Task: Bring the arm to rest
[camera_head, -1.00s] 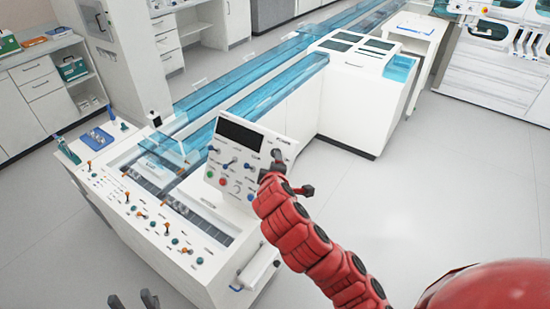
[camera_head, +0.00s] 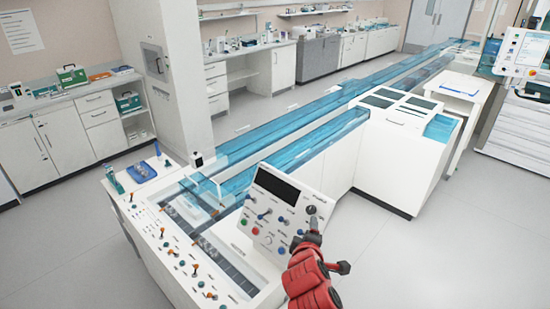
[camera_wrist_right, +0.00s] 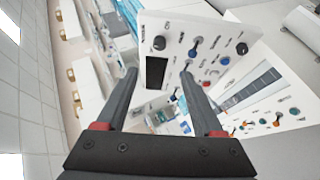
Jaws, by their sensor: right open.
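My right arm (camera_head: 312,288), red with black joints, comes in from the bottom of the head view. My right gripper (camera_head: 312,213) is dark and small there, in front of the right side of the white control panel (camera_head: 262,212). In the right wrist view the gripper (camera_wrist_right: 159,74) is open, with its two dark fingers apart and nothing between them. The control panel (camera_wrist_right: 213,32) shows beyond the fingertips, with a dark screen, knobs and coloured buttons. I cannot tell whether a finger touches it. My left gripper is out of view.
A long white track machine (camera_head: 128,222) with blue transparent covers (camera_head: 300,150) runs away to the upper right. A white cabinet unit (camera_head: 395,165) stands beside it. Lab benches (camera_head: 70,130) line the back. Grey floor (camera_head: 440,255) is open at the right.

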